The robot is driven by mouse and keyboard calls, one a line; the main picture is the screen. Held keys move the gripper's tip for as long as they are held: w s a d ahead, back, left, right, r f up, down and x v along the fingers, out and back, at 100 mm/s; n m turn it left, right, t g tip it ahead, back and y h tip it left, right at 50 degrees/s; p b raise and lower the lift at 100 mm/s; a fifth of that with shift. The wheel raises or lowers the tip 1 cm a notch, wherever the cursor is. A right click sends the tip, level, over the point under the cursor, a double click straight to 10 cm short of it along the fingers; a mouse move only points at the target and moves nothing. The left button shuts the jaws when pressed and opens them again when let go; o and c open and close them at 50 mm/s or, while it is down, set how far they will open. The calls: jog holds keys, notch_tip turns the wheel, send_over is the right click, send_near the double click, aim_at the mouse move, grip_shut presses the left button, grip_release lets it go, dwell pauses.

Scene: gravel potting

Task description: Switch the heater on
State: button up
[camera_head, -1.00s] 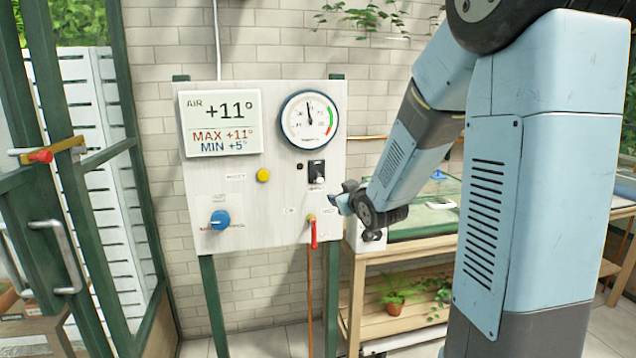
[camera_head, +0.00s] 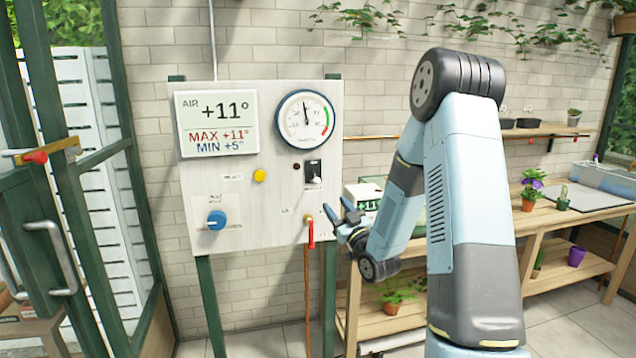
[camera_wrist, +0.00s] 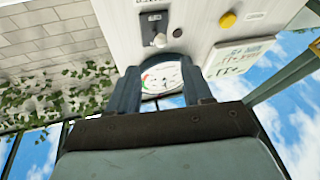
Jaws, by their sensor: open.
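The white control panel (camera_head: 262,222) has a small black switch plate (camera_head: 314,173) with a pale toggle, below the round gauge. The toggle appears to point down; the label under it is too small to read. The switch also shows in the wrist view (camera_wrist: 153,27), beyond my fingers. A small dark lamp (camera_head: 297,166) sits left of the switch and looks unlit. My gripper (camera_head: 337,212) is open and empty, in front of the panel's right edge, lower than the switch and apart from it. It also shows in the wrist view (camera_wrist: 162,82), its fingers framing the gauge.
The panel also carries a display (camera_head: 217,122), the gauge (camera_head: 305,119), a yellow button (camera_head: 259,175), a blue knob (camera_head: 217,220) and a red-handled valve (camera_head: 311,235) close to my gripper. A wooden bench (camera_head: 530,222) with plants stands at right.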

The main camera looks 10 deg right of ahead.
aim_at(318, 179)
jog(key=x, duration=1.2)
jog(key=shift+w+a+r, duration=0.1)
jog(key=shift+w, duration=0.2)
grip_shut()
